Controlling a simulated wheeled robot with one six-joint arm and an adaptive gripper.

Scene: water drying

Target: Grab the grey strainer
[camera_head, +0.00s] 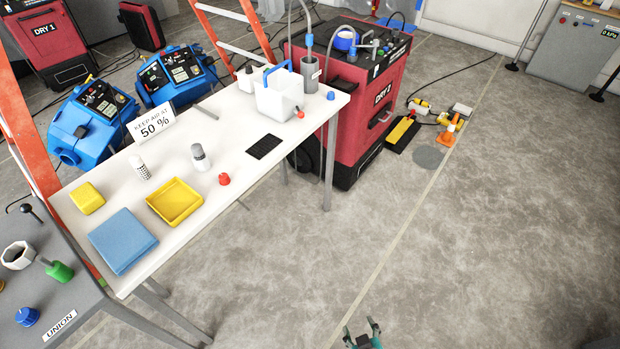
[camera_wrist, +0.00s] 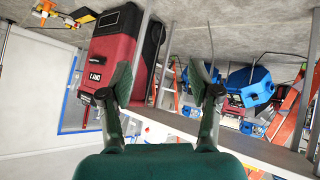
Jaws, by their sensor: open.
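A small pale cylinder with rows of dark holes (camera_head: 140,169) stands on the white table (camera_head: 228,137); it looks most like the strainer. A capped grey and white cylinder (camera_head: 200,157) stands to its right. A grey cup (camera_head: 310,75) with a hose running into it stands at the table's far end. I cannot tell for sure which is the grey strainer. My gripper (camera_head: 362,334) is open and empty at the bottom edge of the head view, well right of the table. In the wrist view its two fingers (camera_wrist: 165,92) are spread with nothing between them.
A yellow tray (camera_head: 176,202), blue cloth (camera_head: 123,240), red knob (camera_head: 224,179), black mat (camera_head: 263,146) and white caddy (camera_head: 278,98) are on the table. A red dryer (camera_head: 350,105) stands behind its right end. The floor right of the table is mostly clear.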

